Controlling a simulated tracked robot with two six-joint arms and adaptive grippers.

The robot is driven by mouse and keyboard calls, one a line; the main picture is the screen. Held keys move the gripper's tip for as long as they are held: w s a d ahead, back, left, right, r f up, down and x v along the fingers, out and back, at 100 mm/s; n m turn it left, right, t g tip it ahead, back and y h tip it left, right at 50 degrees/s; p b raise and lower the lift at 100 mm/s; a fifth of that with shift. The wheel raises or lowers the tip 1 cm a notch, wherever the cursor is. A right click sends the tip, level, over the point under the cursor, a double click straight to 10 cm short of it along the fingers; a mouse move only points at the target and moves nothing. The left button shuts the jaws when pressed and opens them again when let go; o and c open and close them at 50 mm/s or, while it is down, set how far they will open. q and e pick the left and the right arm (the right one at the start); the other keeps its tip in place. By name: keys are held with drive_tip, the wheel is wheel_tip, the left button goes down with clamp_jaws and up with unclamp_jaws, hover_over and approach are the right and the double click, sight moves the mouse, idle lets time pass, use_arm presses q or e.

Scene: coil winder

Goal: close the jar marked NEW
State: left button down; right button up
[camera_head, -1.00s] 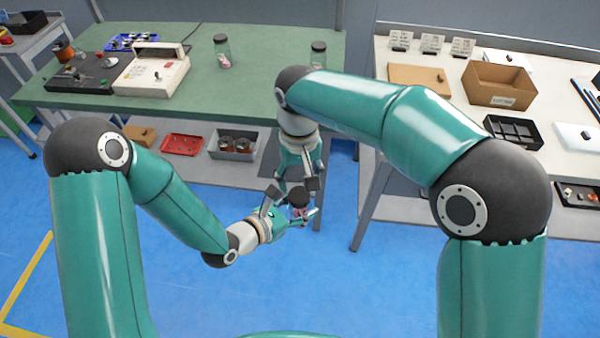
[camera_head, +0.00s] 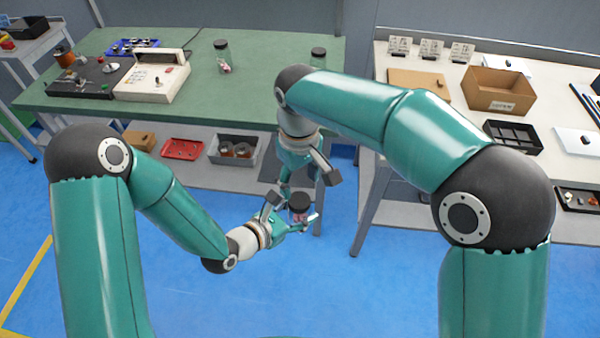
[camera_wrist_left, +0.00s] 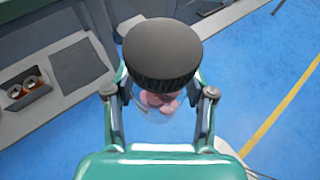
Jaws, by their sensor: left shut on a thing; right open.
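A small clear jar (camera_head: 299,217) with pinkish contents is held above the floor in front of the green bench. A black lid (camera_head: 299,201) sits over its mouth; the lid also shows large in the left wrist view (camera_wrist_left: 162,52), above the jar's glass (camera_wrist_left: 158,108). I cannot tell how tightly it is seated. No NEW marking is readable. My left gripper (camera_head: 297,219) is shut around the jar's body from the left. My right gripper (camera_head: 306,188) is open, pointing down just above the lid, its fingers spread apart.
Two other dark-lidded jars stand on the green bench, one mid-bench (camera_head: 222,56) and one near its right end (camera_head: 318,58). A white winder machine (camera_head: 152,78) stands on the bench's left. The right table holds a cardboard box (camera_head: 497,88) and a black tray (camera_head: 513,137).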

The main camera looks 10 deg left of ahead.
sight(300, 199)
drive_tip(key=shift+f, duration=3.1)
drive_tip(key=c, duration=1)
drive_tip(key=o, duration=1.3)
drive_tip(key=shift+o, duration=0.2)
drive_tip(key=shift+r, duration=0.15)
drive_tip(key=shift+r, duration=3.85)
